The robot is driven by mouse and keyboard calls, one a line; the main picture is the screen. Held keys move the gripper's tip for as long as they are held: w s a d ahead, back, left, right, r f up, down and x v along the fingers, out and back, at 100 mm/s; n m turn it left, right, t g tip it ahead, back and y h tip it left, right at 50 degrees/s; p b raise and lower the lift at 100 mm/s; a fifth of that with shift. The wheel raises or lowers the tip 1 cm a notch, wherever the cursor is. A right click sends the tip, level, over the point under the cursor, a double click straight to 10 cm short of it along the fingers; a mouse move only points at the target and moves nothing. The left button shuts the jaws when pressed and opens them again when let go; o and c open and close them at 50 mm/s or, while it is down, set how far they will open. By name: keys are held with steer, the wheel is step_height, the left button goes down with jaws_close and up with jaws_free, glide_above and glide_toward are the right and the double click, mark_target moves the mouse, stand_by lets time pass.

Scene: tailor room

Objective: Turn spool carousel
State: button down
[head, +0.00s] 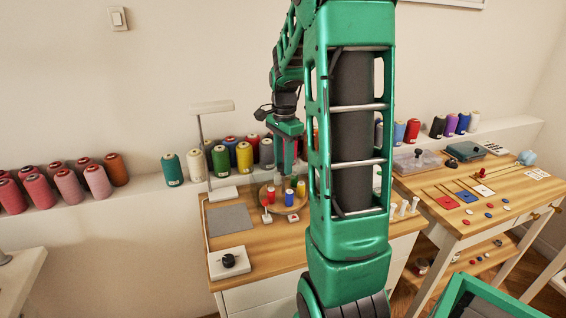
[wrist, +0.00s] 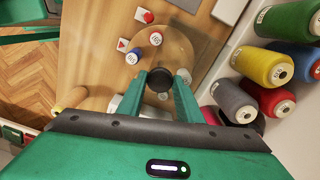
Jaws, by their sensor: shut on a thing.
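The spool carousel is a round wooden disc on the work table, partly hidden by my arm in the head view. It also shows in the wrist view, where its disc (wrist: 188,42) lies beyond my fingers. A red spool (head: 289,198) and a blue spool (head: 301,188) stand on it; in the wrist view the red spool (wrist: 155,38) and blue spool (wrist: 133,57) show their pale labelled tops. A dark round knob (wrist: 160,80) sits between my fingertips. My gripper (wrist: 163,84) points down over the carousel and is shut on this knob.
A lamp (head: 201,140), a grey mat (head: 230,218) and a white box with a black knob (head: 229,262) are on the table's left. Several thread cones line the ledge behind, including a yellow one (head: 244,157). A second table (head: 480,217) stands at right.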

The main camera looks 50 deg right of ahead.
steer(key=c, duration=1.3)
jaws_free()
steer(key=shift+o, duration=0.2)
step_height(320, 180, up, 11)
steer(key=shift+f, duration=0.15)
steer(key=shift+w, duration=0.1)
